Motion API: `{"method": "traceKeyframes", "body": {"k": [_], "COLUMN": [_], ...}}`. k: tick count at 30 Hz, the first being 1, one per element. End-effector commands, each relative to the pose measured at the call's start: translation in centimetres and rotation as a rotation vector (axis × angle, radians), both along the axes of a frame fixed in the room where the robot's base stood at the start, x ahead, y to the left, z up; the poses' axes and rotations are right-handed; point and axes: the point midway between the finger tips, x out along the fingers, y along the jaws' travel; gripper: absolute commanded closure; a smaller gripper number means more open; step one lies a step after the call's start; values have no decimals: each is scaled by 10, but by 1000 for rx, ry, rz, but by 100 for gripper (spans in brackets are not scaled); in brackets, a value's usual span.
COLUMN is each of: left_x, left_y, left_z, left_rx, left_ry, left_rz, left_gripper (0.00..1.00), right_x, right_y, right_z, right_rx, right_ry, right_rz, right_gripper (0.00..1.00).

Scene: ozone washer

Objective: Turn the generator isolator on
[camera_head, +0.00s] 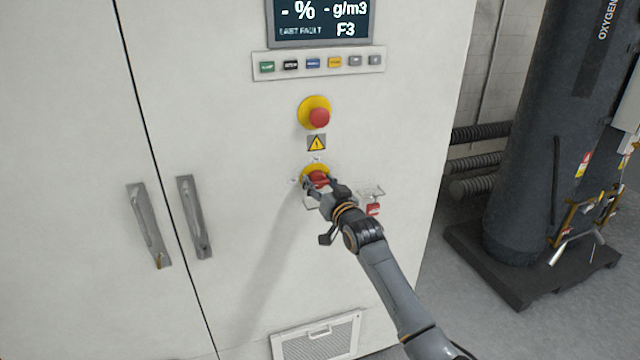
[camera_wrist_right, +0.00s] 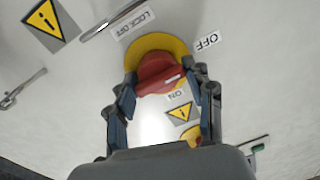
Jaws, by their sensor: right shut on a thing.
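The generator isolator is a red rotary knob on a yellow round plate (camera_head: 316,168), low on the white cabinet front. My right gripper (camera_head: 317,185) reaches it from the lower right and partly hides it. In the right wrist view the red knob (camera_wrist_right: 160,73) sits between the two fingers of my right gripper (camera_wrist_right: 165,80), which are shut on it. A white mark on the knob points to the right, between the OFF label (camera_wrist_right: 207,41) and the ON label (camera_wrist_right: 177,95). My left gripper is not in view.
A red emergency button (camera_head: 319,117) on yellow stands above the isolator. A red tag or padlock (camera_head: 373,209) hangs to its right. Door handles (camera_head: 195,217) are on the left. A dark oxygen tank (camera_head: 545,130) stands right of the cabinet.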

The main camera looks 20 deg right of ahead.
Motion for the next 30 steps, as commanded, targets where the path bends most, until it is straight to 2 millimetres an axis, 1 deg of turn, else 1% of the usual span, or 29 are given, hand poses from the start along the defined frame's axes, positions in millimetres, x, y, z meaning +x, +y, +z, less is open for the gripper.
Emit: {"method": "traceKeyframes", "body": {"k": [5,11,17,30], "left_x": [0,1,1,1], "left_y": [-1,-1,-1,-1], "left_z": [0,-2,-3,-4], "left_rx": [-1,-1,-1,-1], "left_ry": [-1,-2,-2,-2], "left_rz": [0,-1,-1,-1], "left_gripper": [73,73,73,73], "right_x": [0,0,0,0], "right_y": [-1,-1,-2,-1], "right_z": [-1,-1,-2,-4], "right_rx": [26,120,282,702], "right_ry": [2,6,12,28], "right_rz": [-1,-2,-2,-3], "right_gripper": [79,79,79,79]}}
